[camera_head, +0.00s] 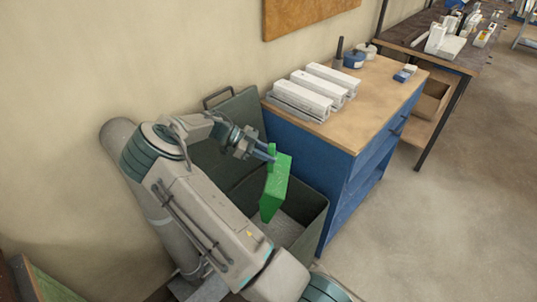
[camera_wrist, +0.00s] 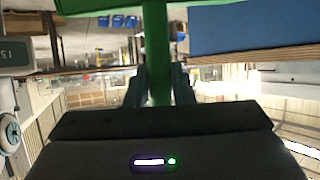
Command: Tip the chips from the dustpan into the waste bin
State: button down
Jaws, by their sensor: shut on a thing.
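The green dustpan (camera_head: 275,188) hangs over the waste bin, tilted steeply with its broad face turned to the right. My gripper (camera_head: 268,153) is shut on its handle at the top. The wrist view shows the green handle (camera_wrist: 157,50) between the fingers, and part of the pan along the top edge. The waste bin (camera_head: 313,222) is a dark grey-green box with its lid (camera_head: 237,120) standing open at the back. A light grey speckled surface shows inside the bin; I cannot tell whether it is chips. No chips are visible on the dustpan's visible face.
A blue cabinet (camera_head: 340,182) with a wooden top stands close to the bin's right side. White profiles (camera_head: 315,90) and small items lie on it. A workbench (camera_head: 440,55) stands farther back. The floor (camera_head: 430,220) on the right is clear.

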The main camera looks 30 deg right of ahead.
notch_tip(320, 180, up, 2)
jog(key=shift+r+p, duration=0.25)
jog(key=shift+p, duration=0.25)
notch_tip(320, 180, down, 2)
jog(key=b, duration=0.2)
jog(key=shift+f+b, duration=0.25)
jog(key=shift+b, duration=0.05)
jog(key=shift+f+b, duration=0.1)
jog(key=shift+b, duration=1.15)
jog(key=shift+r, duration=0.2)
